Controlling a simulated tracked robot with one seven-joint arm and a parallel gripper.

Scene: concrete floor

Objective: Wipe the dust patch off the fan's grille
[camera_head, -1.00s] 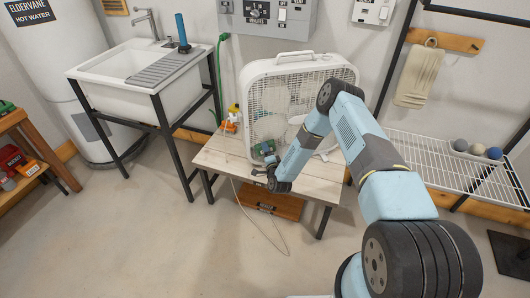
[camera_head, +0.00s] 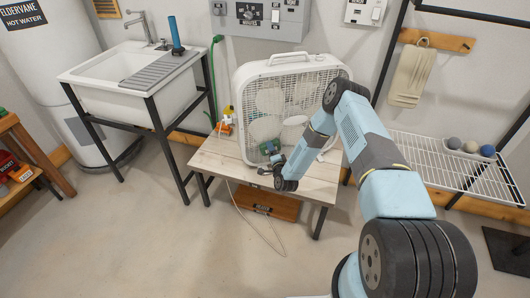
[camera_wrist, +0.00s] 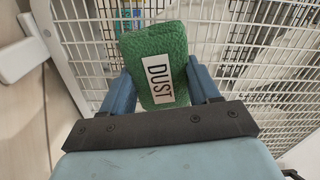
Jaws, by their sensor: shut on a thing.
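The white box fan (camera_head: 292,62) stands upright on a low wooden table (camera_head: 212,158), its wire grille (camera_head: 268,92) facing me. My gripper (camera_head: 276,161) is low in front of the grille. In the wrist view its two blue fingers (camera_wrist: 158,82) are shut on a green cloth (camera_wrist: 152,42) with a white label reading DUST. I cannot make out the dust patch; the cloth and gripper hide part of the grille.
A small yellow and orange thing (camera_head: 225,122) stands on the table left of the fan. A loose cord (camera_head: 240,207) hangs onto the floor. A sink (camera_head: 105,92) is at left, a wire shelf (camera_head: 440,165) with balls at right. The floor in front is clear.

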